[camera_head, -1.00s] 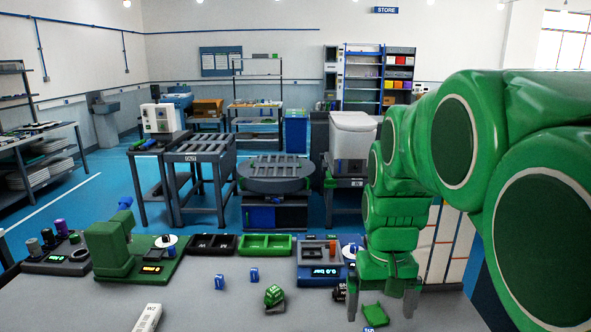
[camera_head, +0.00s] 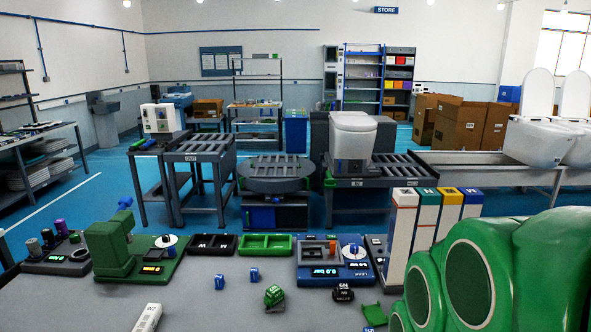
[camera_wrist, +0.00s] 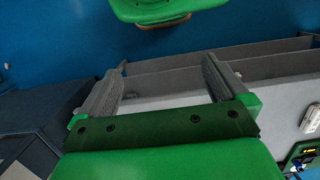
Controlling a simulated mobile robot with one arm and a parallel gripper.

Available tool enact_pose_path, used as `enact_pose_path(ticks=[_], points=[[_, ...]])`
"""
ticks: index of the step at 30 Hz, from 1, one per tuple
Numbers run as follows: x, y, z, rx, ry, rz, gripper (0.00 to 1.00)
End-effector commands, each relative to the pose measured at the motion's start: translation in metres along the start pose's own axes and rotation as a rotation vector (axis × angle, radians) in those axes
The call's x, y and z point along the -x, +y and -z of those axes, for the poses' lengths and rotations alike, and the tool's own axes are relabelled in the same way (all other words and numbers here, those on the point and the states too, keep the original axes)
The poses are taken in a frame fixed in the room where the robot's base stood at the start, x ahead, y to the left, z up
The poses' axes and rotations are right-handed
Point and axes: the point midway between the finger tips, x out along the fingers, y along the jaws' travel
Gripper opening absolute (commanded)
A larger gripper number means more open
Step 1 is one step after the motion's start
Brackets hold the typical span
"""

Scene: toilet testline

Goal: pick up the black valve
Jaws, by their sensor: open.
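What looks like the black valve (camera_head: 343,293), a small dark piece with white lettering, sits on the grey bench in the head view. It stands just in front of the blue test unit (camera_head: 333,262). My gripper (camera_wrist: 165,85) shows in the wrist view with its two grey fingers wide apart and nothing between them. The valve is not seen in the wrist view.
A green part (camera_head: 274,297) on a small stand, small blue pieces (camera_head: 219,282) and a white block (camera_head: 147,318) lie on the bench. The bench's front middle is clear.

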Motion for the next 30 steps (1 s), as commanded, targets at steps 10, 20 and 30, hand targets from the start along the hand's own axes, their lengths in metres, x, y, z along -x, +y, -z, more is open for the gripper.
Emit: enact_pose_path(ticks=[10,20,30], points=[[0.0,0.0,0.0,0.0,0.0,0.0,0.72],[-0.001,0.001,0.012,-0.004,0.016,-0.002,0.72],[-0.008,0.008,0.118,-0.029,0.207,-0.02,0.72]])
